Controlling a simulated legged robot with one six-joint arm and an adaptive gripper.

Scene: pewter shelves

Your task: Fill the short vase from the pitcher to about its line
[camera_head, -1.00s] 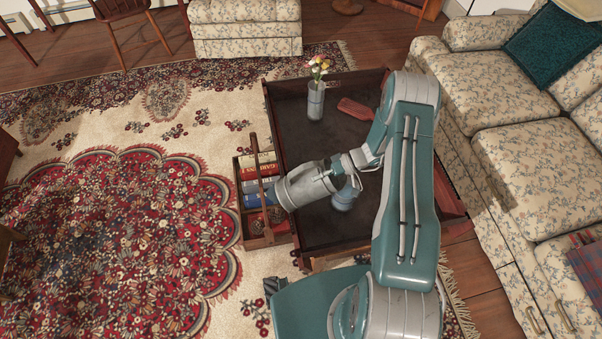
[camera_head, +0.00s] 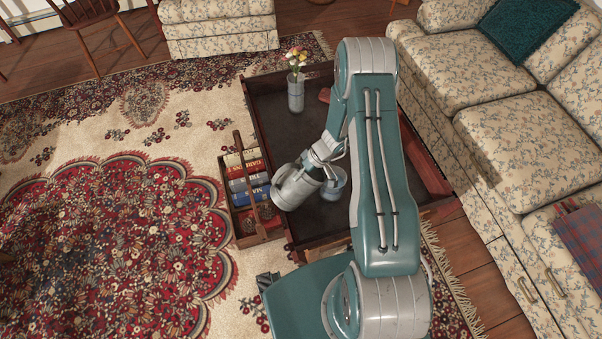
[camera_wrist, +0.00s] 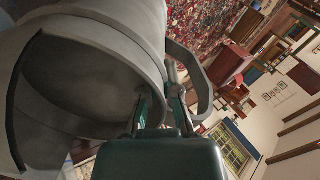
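A grey metal pitcher (camera_head: 293,188) hangs tilted above the near part of the dark low table (camera_head: 276,110). It fills much of the left of the wrist view (camera_wrist: 75,90), with its handle (camera_wrist: 203,85) to the right. My gripper (camera_wrist: 160,105) is shut on the pitcher's handle; in the head view my gripper (camera_head: 322,155) is partly hidden by my arm. A short blue-grey vase (camera_head: 336,184) stands on the table just right of the pitcher, partly covered by it. The vase's line and the water level cannot be made out.
A taller grey vase with flowers (camera_head: 296,95) stands at the table's far part. A red item (camera_head: 325,95) lies near it, partly behind my arm. A wooden caddy with books (camera_head: 240,200) adjoins the table's left side. A floral sofa (camera_head: 500,115) is on the right.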

